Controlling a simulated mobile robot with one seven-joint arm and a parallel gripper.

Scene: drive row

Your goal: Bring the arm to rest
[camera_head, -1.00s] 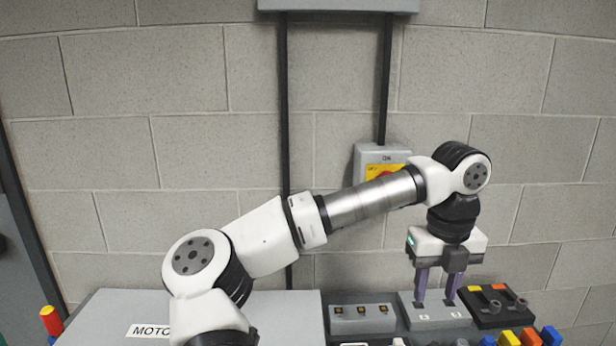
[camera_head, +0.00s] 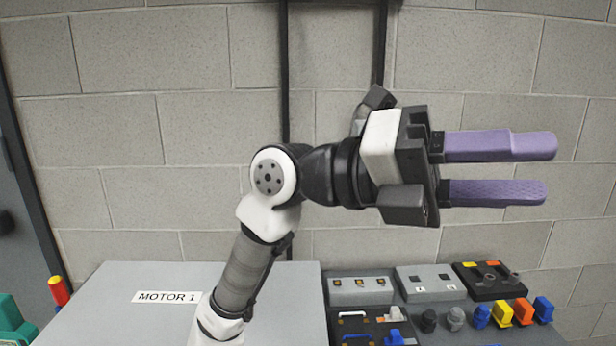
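My gripper (camera_head: 548,169) is raised in the head view, right of the middle. Its two purple fingers point to the right and stand apart, with only wall behind the gap. Nothing is between them. The gripper is well above the bench items and touches none of them. My arm rises from the lower left, in front of the grey box marked MOTOR 1 (camera_head: 120,320), and bends right at the white joint.
Below right stand a grey box with three small square parts (camera_head: 360,298), a grey two-button box (camera_head: 432,294) and a black panel (camera_head: 488,289). Several coloured pieces, including a yellow one (camera_head: 502,314), stand in front. A red-and-yellow post (camera_head: 59,291) is at left. A block wall is behind.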

